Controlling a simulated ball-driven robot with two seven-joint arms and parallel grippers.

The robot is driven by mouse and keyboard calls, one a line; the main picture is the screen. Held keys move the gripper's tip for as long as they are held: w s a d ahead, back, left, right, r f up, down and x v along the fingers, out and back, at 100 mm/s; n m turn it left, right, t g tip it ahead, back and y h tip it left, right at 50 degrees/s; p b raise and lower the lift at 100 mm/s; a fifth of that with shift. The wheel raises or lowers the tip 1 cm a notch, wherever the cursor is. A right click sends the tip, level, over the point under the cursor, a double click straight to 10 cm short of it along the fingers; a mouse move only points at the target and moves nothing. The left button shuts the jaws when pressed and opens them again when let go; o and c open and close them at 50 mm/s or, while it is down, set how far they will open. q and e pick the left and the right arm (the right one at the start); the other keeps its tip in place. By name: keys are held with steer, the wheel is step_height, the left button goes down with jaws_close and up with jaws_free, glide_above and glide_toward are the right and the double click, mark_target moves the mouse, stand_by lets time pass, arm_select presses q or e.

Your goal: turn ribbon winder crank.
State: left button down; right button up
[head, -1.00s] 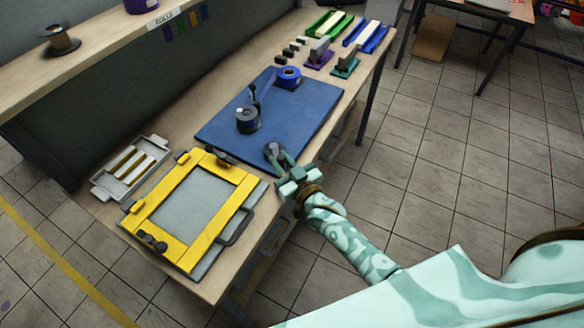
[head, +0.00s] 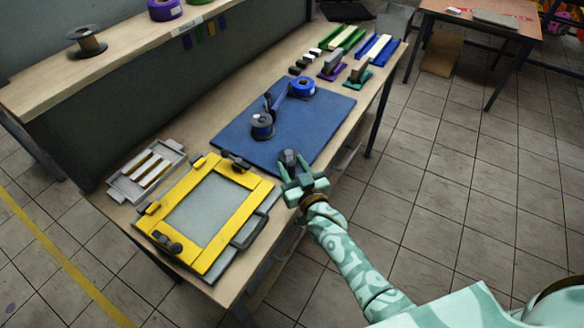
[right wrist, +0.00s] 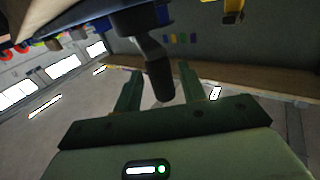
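The ribbon winder stands on the blue mat (head: 230,132). It has a dark spool (head: 262,126), a blue ribbon spool (head: 302,86) and a thin dark upright part between them. A dark grey crank knob (head: 290,157) shows at the mat's front edge, by my right gripper (head: 291,172). In the right wrist view the dark crank handle (right wrist: 158,78) reaches down between the fingers of my right gripper (right wrist: 158,85). A gap shows on both sides, so the gripper is open around the handle. My left gripper is not in view.
A yellow-framed screen (head: 178,232) lies on the bench at the near left, beside a grey tray (head: 127,193). Stamps (head: 333,65) and coloured trays (head: 378,47) stand at the far end. A shelf (head: 120,62) with spools runs behind. Open tiled floor lies right of the bench.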

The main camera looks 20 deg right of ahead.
steer(key=s+d+p, duration=0.1)
steer(key=s+d, duration=0.1)
steer(key=s, duration=1.4)
steer(key=shift+p, duration=0.4)
steer(key=shift+s, duration=0.1)
